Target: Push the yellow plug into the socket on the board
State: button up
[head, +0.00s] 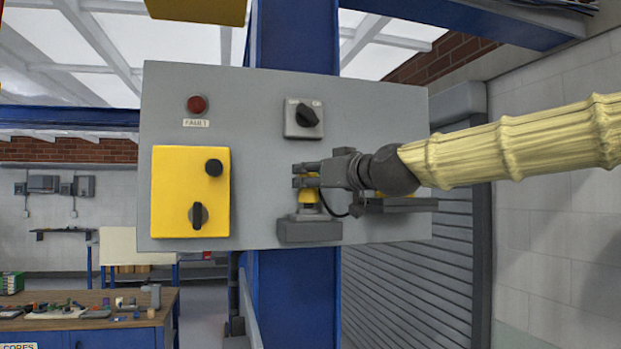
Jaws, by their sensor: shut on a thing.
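The yellow plug (308,196) is upright at the lower middle of the grey board (260,120). My gripper (305,175) reaches in from the right and is shut on the plug's upper part, its dark fingers covering much of it. Just below the plug is a dark grey block with a lighter collar on top, which looks like the socket (310,232). The plug's lower end is close above or at this collar. I cannot tell whether it is inside.
A dark ledge (405,205) with a yellow part sits behind my wrist. A black rotary switch (304,118), a red fault lamp (197,104) and a yellow switch box (190,192) are on the board. A cluttered workbench (90,315) stands lower left.

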jog(key=shift+f+b, duration=0.8)
jog(key=shift+b, duration=0.05)
dwell(0.5)
jog(key=o, duration=1.2)
jog(key=shift+c, duration=0.2)
jog(key=shift+s, duration=0.1)
jog(key=v, duration=0.7)
jog(key=shift+d, duration=0.15)
jog(key=shift+s, duration=0.2)
